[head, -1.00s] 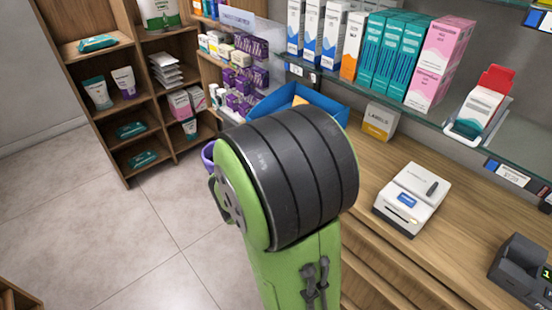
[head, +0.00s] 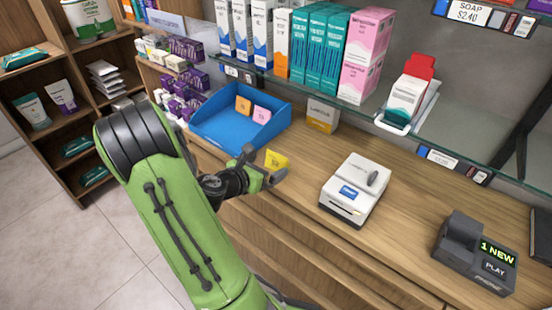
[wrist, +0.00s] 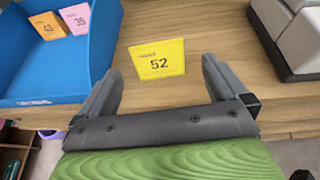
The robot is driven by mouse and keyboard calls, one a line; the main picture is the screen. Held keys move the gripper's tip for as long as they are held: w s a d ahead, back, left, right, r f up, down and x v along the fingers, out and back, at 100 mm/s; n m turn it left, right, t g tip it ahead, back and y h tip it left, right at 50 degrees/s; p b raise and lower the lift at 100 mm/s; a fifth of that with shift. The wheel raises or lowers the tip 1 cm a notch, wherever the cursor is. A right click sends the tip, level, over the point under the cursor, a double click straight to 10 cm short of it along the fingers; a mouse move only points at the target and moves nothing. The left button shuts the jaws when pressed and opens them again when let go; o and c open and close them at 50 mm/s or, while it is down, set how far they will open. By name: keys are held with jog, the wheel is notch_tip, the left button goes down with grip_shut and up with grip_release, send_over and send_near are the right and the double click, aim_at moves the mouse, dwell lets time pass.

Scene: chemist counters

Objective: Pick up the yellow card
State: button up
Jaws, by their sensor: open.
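The yellow card (wrist: 157,62), marked 52, stands on the wooden counter in the wrist view. It also shows in the head view (head: 276,160), close to the counter's front edge. My gripper (wrist: 160,75) is open, with one finger to the left of the card and the other to the right. The card appears between or just beyond the fingertips; I cannot tell whether either finger touches it. In the head view my gripper (head: 262,172) is at the counter edge, partly hidden by my own arm.
A blue tray (head: 200,122) holding an orange card (head: 243,105) and a pink card (head: 262,115) is left of the yellow card. A white device (head: 352,188) stands to its right, and a dark phone unit (head: 475,258) further right. A glass shelf with boxes overhangs the back.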

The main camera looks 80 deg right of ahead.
aim_at(276, 160)
jog(key=b+x, duration=0.1)
jog(key=x, duration=0.6)
jog(key=shift+w+d+f, duration=0.1)
jog(key=shift+f, duration=0.1)
jog(key=shift+r, duration=0.1)
jog(key=c, duration=0.9)
